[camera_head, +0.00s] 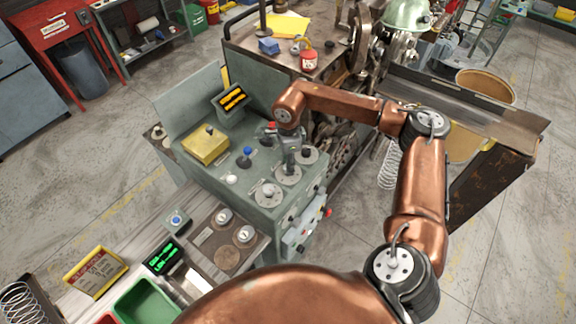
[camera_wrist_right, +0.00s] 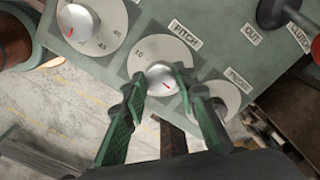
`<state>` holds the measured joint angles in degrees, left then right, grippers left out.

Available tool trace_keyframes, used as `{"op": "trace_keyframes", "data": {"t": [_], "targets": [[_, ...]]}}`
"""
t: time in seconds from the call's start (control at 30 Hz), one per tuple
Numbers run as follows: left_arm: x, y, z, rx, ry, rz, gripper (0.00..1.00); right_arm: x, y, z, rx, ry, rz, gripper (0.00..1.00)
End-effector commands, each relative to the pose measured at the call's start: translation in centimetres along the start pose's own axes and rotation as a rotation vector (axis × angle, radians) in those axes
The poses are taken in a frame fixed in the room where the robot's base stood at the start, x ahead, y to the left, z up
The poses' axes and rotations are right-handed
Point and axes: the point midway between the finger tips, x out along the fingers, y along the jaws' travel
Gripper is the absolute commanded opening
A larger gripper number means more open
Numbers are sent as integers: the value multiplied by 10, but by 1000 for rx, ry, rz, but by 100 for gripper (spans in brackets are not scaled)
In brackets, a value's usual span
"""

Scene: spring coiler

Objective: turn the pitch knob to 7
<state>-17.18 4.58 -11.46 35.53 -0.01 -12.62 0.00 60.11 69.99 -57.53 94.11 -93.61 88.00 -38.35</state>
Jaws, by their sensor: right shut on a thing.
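The pitch knob (camera_wrist_right: 162,80) is a silver knob with a red mark on a pale round dial labelled PITCH. In the right wrist view its red mark points to the lower right, and fingers cover part of the scale; a 10 shows at the dial's upper left. My right gripper (camera_wrist_right: 159,84) is shut on the pitch knob, one green finger on each side. In the head view my right gripper (camera_head: 290,160) comes down over the middle dial (camera_head: 289,177) of the three on the grey console. My left gripper is not in view.
One dial (camera_wrist_right: 82,22) with its own knob sits left of pitch, another (camera_wrist_right: 224,95) right of it. A dark lever (camera_wrist_right: 278,10) stands near the CLUTCH label. On the console are a yellow box (camera_head: 205,145) and an amber display (camera_head: 232,97).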

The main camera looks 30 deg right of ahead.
Motion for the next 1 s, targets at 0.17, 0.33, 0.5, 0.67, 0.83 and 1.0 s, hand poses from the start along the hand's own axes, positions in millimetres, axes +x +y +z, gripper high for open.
{"op": "trace_keyframes", "data": {"t": [0.17,0.33,0.5,0.67,0.83,1.0], "targets": [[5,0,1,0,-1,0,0,0,-1,-1,-61,2,-3,2],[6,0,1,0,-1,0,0,0,-1,-1,-88,2,-3,2],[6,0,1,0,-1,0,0,-1,-1,-1,-96,2,-3,3],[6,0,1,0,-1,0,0,-1,-1,-1,-96,2,-3,3],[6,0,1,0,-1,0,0,-1,-1,-1,-95,2,-3,32],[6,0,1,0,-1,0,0,-1,-1,0,-95,1,-2,43]]}}
